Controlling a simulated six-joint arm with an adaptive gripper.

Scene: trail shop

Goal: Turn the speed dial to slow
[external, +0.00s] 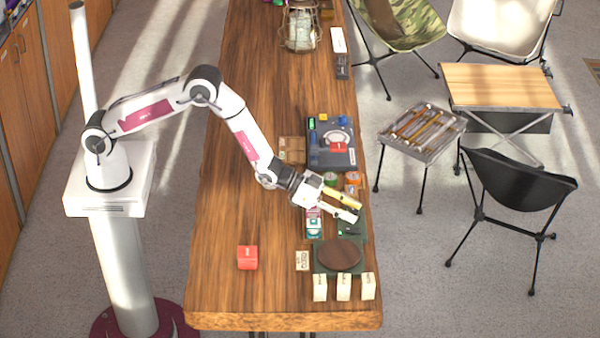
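My gripper (356,211) is over the right part of the wooden table, pointing right. Its two pale-yellow fingers are apart, with nothing visible between them. A dark green panel (350,228) lies under and just in front of the fingers. A green base with a round brown disc (338,255) is close to it, toward the near end of the table. I cannot make out the speed dial or its slow mark; it is too small or hidden by the gripper.
A teal-and-white device (314,224) lies beside the green panel. A dark board with coloured parts (318,160) is farther back. Three cream blocks (344,287) stand at the front, and a red box (247,258) is at the left. The table's left side is mostly clear.

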